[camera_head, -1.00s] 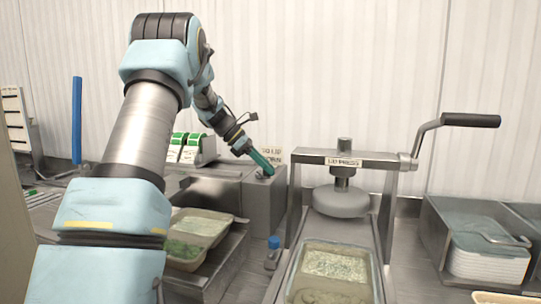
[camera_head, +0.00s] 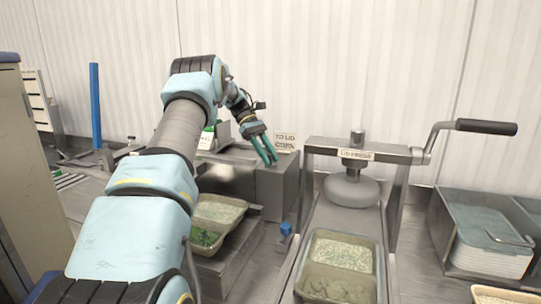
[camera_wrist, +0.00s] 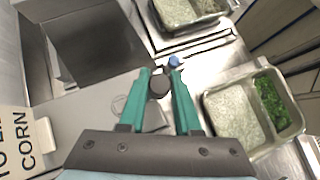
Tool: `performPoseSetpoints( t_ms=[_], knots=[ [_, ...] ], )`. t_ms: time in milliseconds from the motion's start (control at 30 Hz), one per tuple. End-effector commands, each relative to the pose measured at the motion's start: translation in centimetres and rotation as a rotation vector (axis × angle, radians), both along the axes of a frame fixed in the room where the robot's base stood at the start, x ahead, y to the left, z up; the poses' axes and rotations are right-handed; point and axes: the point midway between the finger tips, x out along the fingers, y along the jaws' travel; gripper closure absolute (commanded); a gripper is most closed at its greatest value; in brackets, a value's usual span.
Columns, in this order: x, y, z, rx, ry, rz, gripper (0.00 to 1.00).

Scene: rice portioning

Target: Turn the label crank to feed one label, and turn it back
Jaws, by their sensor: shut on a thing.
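My gripper (camera_head: 264,150) reaches down over the top of a grey metal box (camera_head: 277,190) left of the lid press. In the wrist view, its two teal fingers (camera_wrist: 159,88) are shut on a dark round crank knob (camera_wrist: 158,86) held between their tips. The rest of the label crank is mostly hidden by the fingers. A grey plate lies below the knob on the box top. No fed label can be made out.
A sign (camera_head: 285,142) stands behind the box. The lid press (camera_head: 350,190) with a raised handle stands right, above a rice tray (camera_head: 314,268). A tray with rice and greens (camera_head: 238,203) sits left. A small blue-capped item (camera_head: 286,228) stands between.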

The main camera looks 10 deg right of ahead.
Motion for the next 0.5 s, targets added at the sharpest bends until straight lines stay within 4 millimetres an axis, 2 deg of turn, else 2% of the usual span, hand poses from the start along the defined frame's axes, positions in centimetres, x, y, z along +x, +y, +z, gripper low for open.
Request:
performPoseSetpoints(
  t_ms=[500],
  knots=[
    [0.07,0.27,-0.21,0.003,0.002,-0.042,1.0]
  ],
)
